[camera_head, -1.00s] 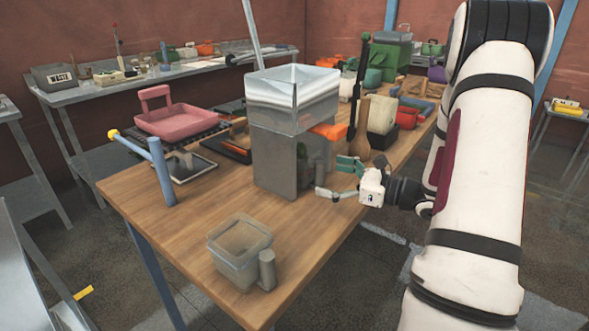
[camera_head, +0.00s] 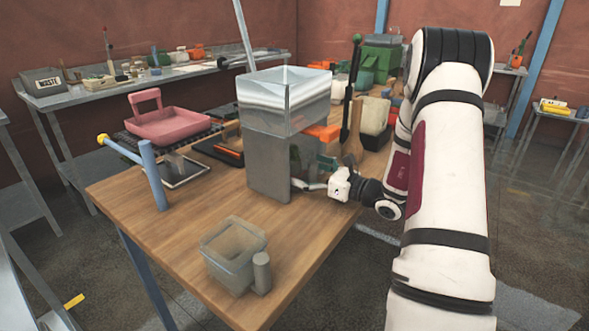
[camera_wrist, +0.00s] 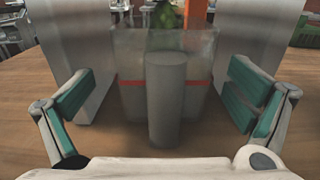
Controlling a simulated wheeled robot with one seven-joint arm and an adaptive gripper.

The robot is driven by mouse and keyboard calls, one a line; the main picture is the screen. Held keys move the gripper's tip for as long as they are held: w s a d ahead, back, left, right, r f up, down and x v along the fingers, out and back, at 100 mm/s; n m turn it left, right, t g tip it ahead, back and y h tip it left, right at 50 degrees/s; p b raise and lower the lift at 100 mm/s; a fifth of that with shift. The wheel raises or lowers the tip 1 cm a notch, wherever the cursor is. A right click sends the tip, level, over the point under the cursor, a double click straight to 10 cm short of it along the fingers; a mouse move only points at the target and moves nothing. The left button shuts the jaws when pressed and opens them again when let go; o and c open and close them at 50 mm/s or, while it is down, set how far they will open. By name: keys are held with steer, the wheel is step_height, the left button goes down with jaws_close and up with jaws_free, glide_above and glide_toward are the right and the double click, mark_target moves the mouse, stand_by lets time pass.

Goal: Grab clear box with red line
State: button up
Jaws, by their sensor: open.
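The clear box with a red line (camera_wrist: 131,98) stands ahead of my gripper in the wrist view, between the grey metal walls of the filler (camera_head: 268,165). A grey upright cylinder (camera_wrist: 166,100) on its near side covers its middle. My gripper (camera_wrist: 160,88) is open, with one teal-padded finger to each side of the cylinder, both apart from it. In the head view my gripper (camera_head: 314,176) is at the filler's right side, low over the wooden table. There the box is mostly hidden by the filler.
A clear hopper (camera_head: 285,98) tops the filler. Another clear box with a grey cylinder (camera_head: 233,258) stands at the table's front. A pink tray (camera_head: 178,127) and a blue post (camera_head: 154,175) stand left. An orange thing and a black upright tool (camera_head: 355,95) stand behind my gripper.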

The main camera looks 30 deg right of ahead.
steer(key=x, duration=0.5)
steer(key=shift+d, duration=0.2)
steer(key=c, duration=1.4)
steer(key=shift+r, duration=0.25)
